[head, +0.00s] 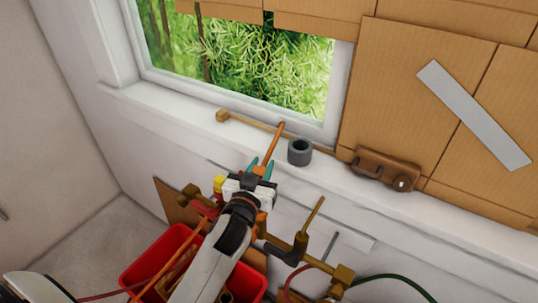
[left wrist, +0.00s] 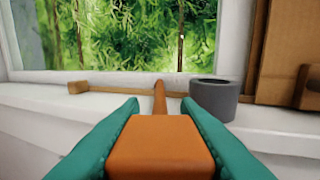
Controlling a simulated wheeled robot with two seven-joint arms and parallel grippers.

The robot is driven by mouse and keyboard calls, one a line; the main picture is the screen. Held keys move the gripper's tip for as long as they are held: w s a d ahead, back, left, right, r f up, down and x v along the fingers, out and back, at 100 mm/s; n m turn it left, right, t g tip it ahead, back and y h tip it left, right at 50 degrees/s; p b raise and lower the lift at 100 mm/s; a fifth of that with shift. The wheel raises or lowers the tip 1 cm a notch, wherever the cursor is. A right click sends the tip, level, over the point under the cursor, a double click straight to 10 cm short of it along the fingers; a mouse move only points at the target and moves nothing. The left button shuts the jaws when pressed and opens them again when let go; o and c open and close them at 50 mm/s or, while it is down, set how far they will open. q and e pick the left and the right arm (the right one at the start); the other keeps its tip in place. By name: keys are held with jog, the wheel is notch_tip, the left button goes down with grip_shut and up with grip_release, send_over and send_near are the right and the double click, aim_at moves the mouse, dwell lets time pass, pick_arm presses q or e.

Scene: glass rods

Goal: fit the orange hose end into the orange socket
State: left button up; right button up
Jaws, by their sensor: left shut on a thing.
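My left gripper (head: 262,168) has teal fingers and is shut on an orange block with a thin orange rod pointing away toward the window; I take it as the orange hose end (head: 274,143). In the left wrist view the orange hose end (left wrist: 160,145) fills the space between the two teal fingers (left wrist: 160,130). It is held up in front of the windowsill, apart from the grey ring. I cannot make out an orange socket in either view. My right gripper is not in view.
A grey ring (head: 299,152) and a wooden rod with a block end (head: 222,115) lie on the white windowsill (head: 150,110). A brown latch box (head: 385,170) sits farther right. Below are a red bin (head: 140,268), brass pipes (head: 303,240) and a green hose (head: 400,285).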

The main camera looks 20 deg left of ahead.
pick_arm(q)
jog(key=shift+s+a+f+b, duration=0.1)
jog(key=shift+s+f+b, duration=0.1)
jog(key=shift+f+b, duration=0.85)
notch_tip(320, 180, down, 3)
jog(key=shift+w+r+b, duration=0.1)
jog(key=shift+r+b, duration=0.05)
jog(key=shift+b, duration=1.05)
jog(key=shift+f+b, duration=0.45)
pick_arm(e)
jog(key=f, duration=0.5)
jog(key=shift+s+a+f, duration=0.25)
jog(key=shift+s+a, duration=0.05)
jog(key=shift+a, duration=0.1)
pick_arm(q)
jog(key=shift+p, duration=0.3)
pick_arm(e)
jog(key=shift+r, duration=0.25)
pick_arm(q)
jog(key=shift+f+b, duration=0.45)
jog(key=shift+f, duration=0.05)
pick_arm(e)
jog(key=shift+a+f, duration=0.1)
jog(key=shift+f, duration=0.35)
pick_arm(q)
jog(key=o, duration=0.6)
jog(key=shift+o, duration=1.1)
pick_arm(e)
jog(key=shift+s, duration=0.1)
